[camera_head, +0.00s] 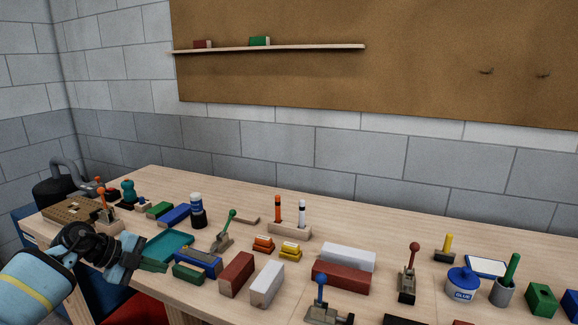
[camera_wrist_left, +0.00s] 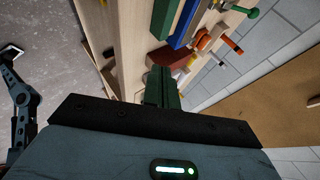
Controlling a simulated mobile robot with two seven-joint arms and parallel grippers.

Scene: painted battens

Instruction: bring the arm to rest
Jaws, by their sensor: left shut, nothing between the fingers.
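My left arm comes in from the left in the head view. Its gripper (camera_head: 153,266) is at the table's left front edge, in front of the teal tray (camera_head: 172,243). In the left wrist view the two green fingers (camera_wrist_left: 162,88) are together with nothing between them. A green batten (camera_head: 188,273) and a blue batten (camera_head: 205,262) lie just right of the fingers.
The wooden table (camera_head: 345,225) is crowded with battens, levers, a glue pot (camera_head: 462,284) and a red-brown block (camera_head: 237,274). A black kettle-like object (camera_head: 55,188) stands at the far left. A shelf (camera_head: 270,48) hangs on the corkboard behind.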

